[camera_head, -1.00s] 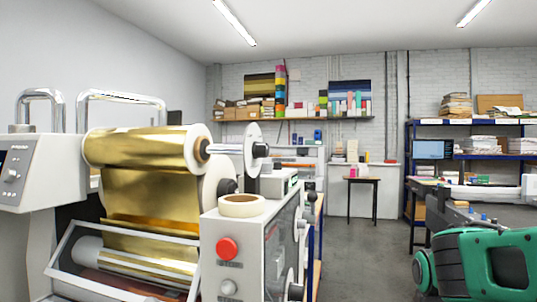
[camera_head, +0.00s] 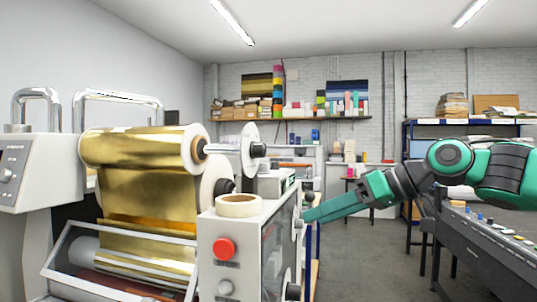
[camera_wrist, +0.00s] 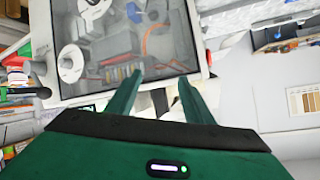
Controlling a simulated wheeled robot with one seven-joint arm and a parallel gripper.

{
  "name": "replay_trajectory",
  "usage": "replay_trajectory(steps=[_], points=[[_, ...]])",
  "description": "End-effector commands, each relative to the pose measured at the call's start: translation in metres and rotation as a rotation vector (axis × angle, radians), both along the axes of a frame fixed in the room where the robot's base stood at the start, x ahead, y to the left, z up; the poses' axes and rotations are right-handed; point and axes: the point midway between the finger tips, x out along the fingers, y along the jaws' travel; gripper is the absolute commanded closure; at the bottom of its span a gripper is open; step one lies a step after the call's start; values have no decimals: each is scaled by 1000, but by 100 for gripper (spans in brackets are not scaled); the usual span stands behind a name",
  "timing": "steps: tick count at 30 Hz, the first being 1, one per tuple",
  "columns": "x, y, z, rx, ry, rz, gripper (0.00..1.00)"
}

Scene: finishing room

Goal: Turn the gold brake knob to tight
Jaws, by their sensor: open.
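The foil machine carries a large gold foil roll (camera_head: 140,147) at the left in the head view. A dark hub (camera_head: 201,149) sits at the roll's right end, and a dark knob (camera_head: 258,150) sits beyond the white disc. Small knobs (camera_head: 298,223) line the machine's right side panel, seen edge-on. I cannot tell which knob is the gold brake knob, nor read any tight mark. My green gripper (camera_head: 308,216) points left at this side panel, close to it. In the wrist view my gripper (camera_wrist: 162,75) is open and empty, with the machine's panel (camera_wrist: 130,50) beyond its fingers.
A red button (camera_head: 224,249) is on the machine's front face, and a tape roll (camera_head: 238,205) lies on top. A grey console (camera_head: 490,245) stands at right below my arm. A small table (camera_head: 352,182) and shelves are at the back. Floor between machine and console is clear.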

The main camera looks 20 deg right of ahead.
Motion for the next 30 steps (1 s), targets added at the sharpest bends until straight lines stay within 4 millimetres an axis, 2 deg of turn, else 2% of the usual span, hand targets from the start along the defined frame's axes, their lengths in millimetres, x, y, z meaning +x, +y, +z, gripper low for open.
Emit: replay_trajectory(steps=[1,6,12,15,20,26,30], points=[[5,3,19,30,-54,45,53],[20,5,77,129,-228,168,53],[34,0,119,223,-366,260,53],[38,-3,129,250,-403,282,53],[42,-1,135,265,-425,296,53],[56,20,135,265,-424,298,53],[70,41,134,265,-423,297,53]])
